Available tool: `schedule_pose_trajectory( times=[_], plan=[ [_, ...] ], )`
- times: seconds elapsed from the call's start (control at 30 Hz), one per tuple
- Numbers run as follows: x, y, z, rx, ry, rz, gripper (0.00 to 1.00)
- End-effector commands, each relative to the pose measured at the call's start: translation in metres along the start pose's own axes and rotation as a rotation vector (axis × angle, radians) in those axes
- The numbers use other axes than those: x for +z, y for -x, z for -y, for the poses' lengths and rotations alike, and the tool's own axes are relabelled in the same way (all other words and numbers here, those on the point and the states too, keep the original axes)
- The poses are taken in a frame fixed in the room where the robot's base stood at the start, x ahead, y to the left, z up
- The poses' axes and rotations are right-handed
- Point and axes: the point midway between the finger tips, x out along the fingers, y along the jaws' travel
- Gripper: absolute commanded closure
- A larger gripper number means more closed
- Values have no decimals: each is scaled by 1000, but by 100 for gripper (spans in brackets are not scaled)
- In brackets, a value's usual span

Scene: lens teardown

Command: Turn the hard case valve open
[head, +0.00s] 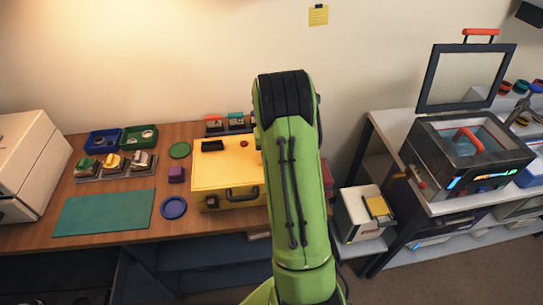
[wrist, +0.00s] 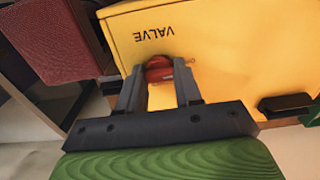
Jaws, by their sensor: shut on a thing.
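The yellow hard case (head: 225,170) stands on the wooden bench in the head view, with a dark handle on its front. In the wrist view its yellow face (wrist: 225,50) carries the word VALVE, upside down in the picture. The red valve knob (wrist: 159,68) sits in that face just below the word. My gripper (wrist: 160,80) has its two grey fingers on either side of the knob and is shut on it. The fingertips partly cover the knob's sides. In the head view my green arm hides the gripper and the case's right end.
A dark red block (wrist: 55,40) stands close beside the case in the wrist view. A shelf unit with a dark open box (head: 465,150) stands at the right.

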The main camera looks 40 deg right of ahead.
Motion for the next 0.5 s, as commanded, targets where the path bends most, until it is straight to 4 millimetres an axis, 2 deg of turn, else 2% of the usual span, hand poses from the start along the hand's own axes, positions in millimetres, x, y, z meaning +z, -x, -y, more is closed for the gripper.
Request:
schedule_pose_trajectory(
  times=[0.43, 0.47, 0.5],
  plan=[
    [-1, 1, 0, 0, 10, -3, 96],
    [-1, 1, 0, 0, 10, -3, 63],
    [-1, 1, 0, 0, 10, -3, 57]
  ],
)
